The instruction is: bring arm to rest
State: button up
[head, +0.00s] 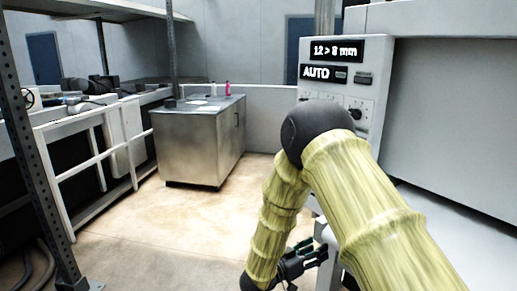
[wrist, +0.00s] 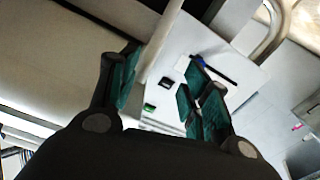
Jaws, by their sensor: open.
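My arm, in a yellow-green ribbed cover with a black joint, rises at the right of the head view and bends down at that joint. Beyond the fingers is a pale panel with a small black part (wrist: 168,82) and a small green part (wrist: 149,107).
A grey control panel (head: 378,80) reading "12 > 8 mm" and "AUTO" stands behind my arm. A large machine (head: 450,110) fills the right. A steel cabinet (head: 190,145) with a pink bottle (head: 227,88) stands mid-left. White railings (head: 68,178) line the left; the floor between is clear.

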jog(key=s+d+f+n+g+y, duration=0.1)
jog(key=s+d+f+n+y, duration=0.15)
jog(key=s+f, duration=0.4)
jog(key=s+d+f+n+y+p, duration=0.15)
jog(key=s+f+y, duration=0.25)
jog(key=f, duration=0.5)
jog(key=s+d+f+n+g+y, duration=0.1)
jog(key=s+f+n+y, duration=0.1)
jog(key=s+f+y, duration=0.45)
jog(key=s+f+n+g+y, duration=0.1)
jog(key=s+f+g, duration=0.3)
jog(key=s, duration=1)
jog(key=s+f+n+g+y, duration=0.1)
jog(key=s+f+g, duration=0.2)
jog(key=s, duration=1.2)
jog(key=shift+s+f+g+p, duration=0.25)
jog(key=shift+f+g+p, duration=0.1)
jog(key=shift+g, duration=0.15)
dwell(0.4)
jog(key=shift+c, duration=1.3)
jog(key=shift+a, duration=0.1)
